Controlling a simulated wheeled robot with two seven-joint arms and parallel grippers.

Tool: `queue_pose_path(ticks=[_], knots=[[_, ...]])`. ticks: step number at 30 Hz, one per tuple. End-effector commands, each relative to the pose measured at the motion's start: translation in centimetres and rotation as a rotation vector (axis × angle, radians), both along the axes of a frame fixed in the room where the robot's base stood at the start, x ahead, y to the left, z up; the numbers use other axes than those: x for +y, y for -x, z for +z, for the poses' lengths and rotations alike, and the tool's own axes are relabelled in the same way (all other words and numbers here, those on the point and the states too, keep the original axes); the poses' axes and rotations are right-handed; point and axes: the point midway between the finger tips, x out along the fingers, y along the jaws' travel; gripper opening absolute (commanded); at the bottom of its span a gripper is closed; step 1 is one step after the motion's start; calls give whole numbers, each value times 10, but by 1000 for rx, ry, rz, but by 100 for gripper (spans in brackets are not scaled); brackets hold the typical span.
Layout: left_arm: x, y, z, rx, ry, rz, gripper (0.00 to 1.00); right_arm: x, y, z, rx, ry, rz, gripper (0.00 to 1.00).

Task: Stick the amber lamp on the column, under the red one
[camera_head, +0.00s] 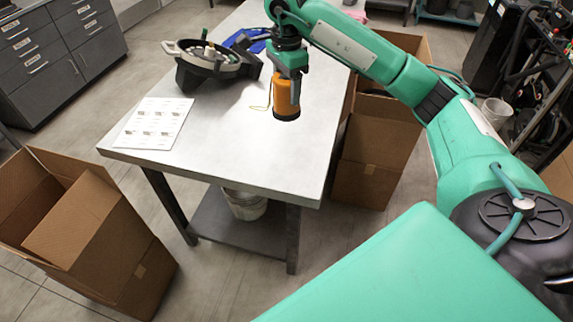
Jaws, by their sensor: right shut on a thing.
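My right gripper (288,74) points down over the right part of the table and is shut on the amber lamp (286,97). The lamp is an orange cylinder with a black lower end, held upright and seemingly above the tabletop; the exact gap cannot be told. My left gripper is not in view. I cannot make out the column or the red lamp in this view.
Grey drawers (55,60) stand back left.

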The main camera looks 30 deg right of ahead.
Motion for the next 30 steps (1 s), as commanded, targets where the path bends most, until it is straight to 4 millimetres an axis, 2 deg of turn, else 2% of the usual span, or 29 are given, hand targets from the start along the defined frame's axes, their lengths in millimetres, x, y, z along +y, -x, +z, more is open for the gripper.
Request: queue_pose_path(ticks=[8,11,14,24,30], knots=[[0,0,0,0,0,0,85,0,0,0,-1,0,-3,41],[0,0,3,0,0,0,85,0,0,-6,2,0,-3,41],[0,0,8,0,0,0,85,0,1,-21,5,1,-2,41],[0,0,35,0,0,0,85,0,1,-106,7,-1,-2,41],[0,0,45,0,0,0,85,0,1,-145,2,0,-1,41]])
